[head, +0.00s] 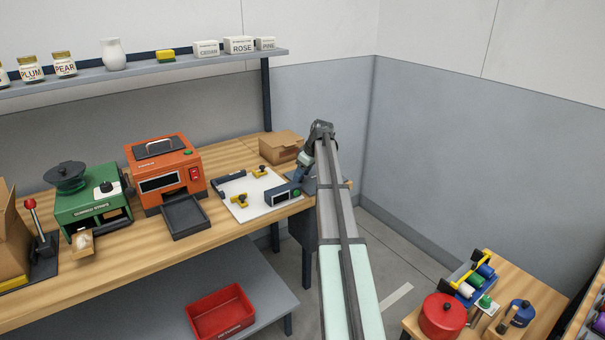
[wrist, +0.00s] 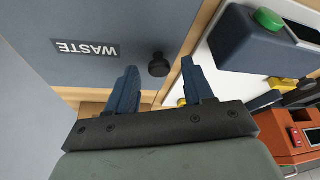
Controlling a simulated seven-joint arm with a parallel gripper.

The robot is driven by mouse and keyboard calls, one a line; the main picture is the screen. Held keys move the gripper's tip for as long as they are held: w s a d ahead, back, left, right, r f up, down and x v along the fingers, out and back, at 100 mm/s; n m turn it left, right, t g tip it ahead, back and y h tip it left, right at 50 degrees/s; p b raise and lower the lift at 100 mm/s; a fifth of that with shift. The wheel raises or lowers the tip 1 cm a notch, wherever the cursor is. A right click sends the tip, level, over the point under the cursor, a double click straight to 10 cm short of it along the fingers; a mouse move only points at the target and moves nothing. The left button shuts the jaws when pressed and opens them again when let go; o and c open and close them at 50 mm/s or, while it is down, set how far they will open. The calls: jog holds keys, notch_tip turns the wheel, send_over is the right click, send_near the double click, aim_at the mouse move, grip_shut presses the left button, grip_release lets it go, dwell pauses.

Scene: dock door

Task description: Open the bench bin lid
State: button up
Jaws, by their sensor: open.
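The bench bin lid (wrist: 100,20) is a flat grey-blue panel marked WASTE, and it looks shut in the wrist view. A small dark round knob (wrist: 158,65) stands on it near one edge. My gripper (wrist: 158,68) is open and empty, with its two blue fingers pointing at the lid. The knob appears between the fingertips in the picture; I cannot tell whether they are level with it or still short of it. In the head view my gripper (head: 301,167) is over the right end of the bench, and my arm hides most of the lid.
A dark box with a green button (head: 281,195) sits on a white board close by the lid, also in the wrist view (wrist: 250,45). A cardboard box (head: 281,147) stands behind. An orange machine (head: 165,165) is further left.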

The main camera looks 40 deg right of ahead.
jog(key=shift+c, duration=0.2)
grip_shut()
dwell(0.4)
